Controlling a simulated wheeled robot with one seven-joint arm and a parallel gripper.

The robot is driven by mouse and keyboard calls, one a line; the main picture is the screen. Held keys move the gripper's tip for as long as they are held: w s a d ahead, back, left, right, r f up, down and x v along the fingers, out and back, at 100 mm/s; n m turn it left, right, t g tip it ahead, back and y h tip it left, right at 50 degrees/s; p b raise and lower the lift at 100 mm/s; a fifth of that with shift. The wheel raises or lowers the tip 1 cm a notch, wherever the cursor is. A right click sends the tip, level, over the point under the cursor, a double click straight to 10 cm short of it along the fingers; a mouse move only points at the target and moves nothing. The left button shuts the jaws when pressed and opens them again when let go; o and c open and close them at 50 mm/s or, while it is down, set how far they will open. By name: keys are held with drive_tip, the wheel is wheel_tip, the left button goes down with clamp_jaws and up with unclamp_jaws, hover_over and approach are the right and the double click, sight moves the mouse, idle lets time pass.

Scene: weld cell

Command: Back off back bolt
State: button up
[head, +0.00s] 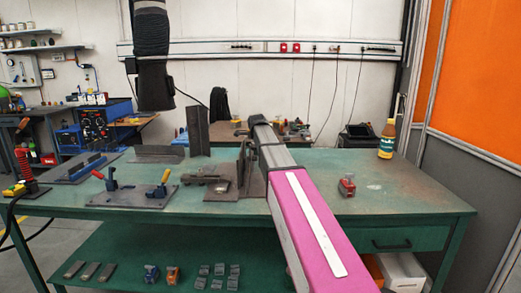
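A dark metal fixture plate (222,196) lies on the green bench, left of my arm, with a low dark clamp-like part (205,175) on it. Dark upright pieces (246,168) stand at its right side, close against my arm. No back bolt can be made out; it is too small or hidden behind my arm. My pink and grey arm reaches from the bottom right over the bench to this fixture. The wrist end is over the upright pieces. I cannot separate my gripper's fingers from the dark parts there, nor see whether they touch anything.
A tall dark plate (197,131) stands behind. A red-and-grey object (347,186) and a bottle (387,139) stand right of my arm. The bench's right part (425,198) is mostly clear.

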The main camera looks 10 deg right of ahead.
drive_tip(key=v, duration=0.5)
idle(0.7)
drive_tip(key=shift+c, duration=0.2)
